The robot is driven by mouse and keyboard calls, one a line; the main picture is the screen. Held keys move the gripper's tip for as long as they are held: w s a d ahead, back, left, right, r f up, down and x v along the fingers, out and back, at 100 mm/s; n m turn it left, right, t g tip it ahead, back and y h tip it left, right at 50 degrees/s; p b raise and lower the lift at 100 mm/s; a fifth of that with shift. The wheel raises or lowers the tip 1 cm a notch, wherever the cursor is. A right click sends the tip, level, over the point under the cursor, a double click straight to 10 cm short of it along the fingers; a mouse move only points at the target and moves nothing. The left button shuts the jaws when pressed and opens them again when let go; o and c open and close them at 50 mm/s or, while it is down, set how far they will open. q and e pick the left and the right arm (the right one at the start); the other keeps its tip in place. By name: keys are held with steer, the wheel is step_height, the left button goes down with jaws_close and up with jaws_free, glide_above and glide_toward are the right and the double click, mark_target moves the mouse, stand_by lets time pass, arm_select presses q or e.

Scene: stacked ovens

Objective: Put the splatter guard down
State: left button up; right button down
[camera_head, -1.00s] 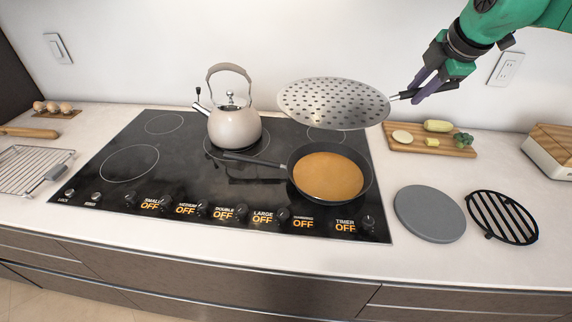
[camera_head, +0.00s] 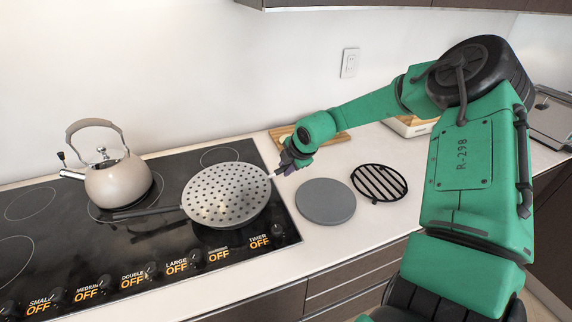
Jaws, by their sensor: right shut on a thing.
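The splatter guard (camera_head: 226,194) is a round, perforated silver disc. It lies over the black frying pan (camera_head: 150,211) on the cooktop, hiding the pan's contents; whether it rests fully on the rim I cannot tell. My right gripper (camera_head: 281,171) is shut on the guard's short handle at the disc's right edge. The gripper's fingers are small and partly hidden by its own wrist. My left gripper is not in view.
A beige kettle (camera_head: 118,183) stands on the cooktop (camera_head: 62,240) left of the pan. A grey round slab (camera_head: 325,201) and a black round trivet (camera_head: 379,183) lie on the counter to the right. A cutting board (camera_head: 283,133) is behind my right arm.

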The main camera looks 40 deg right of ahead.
steer(key=shift+w+f, duration=0.1)
steer(key=shift+f, duration=0.1)
steer(key=shift+f+b, duration=0.2)
steer(key=shift+b, duration=0.15)
steer(key=c, duration=0.7)
jaws_free()
steer(key=shift+r, duration=0.1)
steer(key=shift+r+p, duration=0.35)
steer(key=shift+p, duration=0.2)
steer(key=shift+s+a+r+b, duration=0.1)
steer(key=shift+s+r+b, duration=0.15)
steer(key=shift+b, duration=0.05)
steer(key=b+v, duration=0.1)
steer(key=v, duration=1)
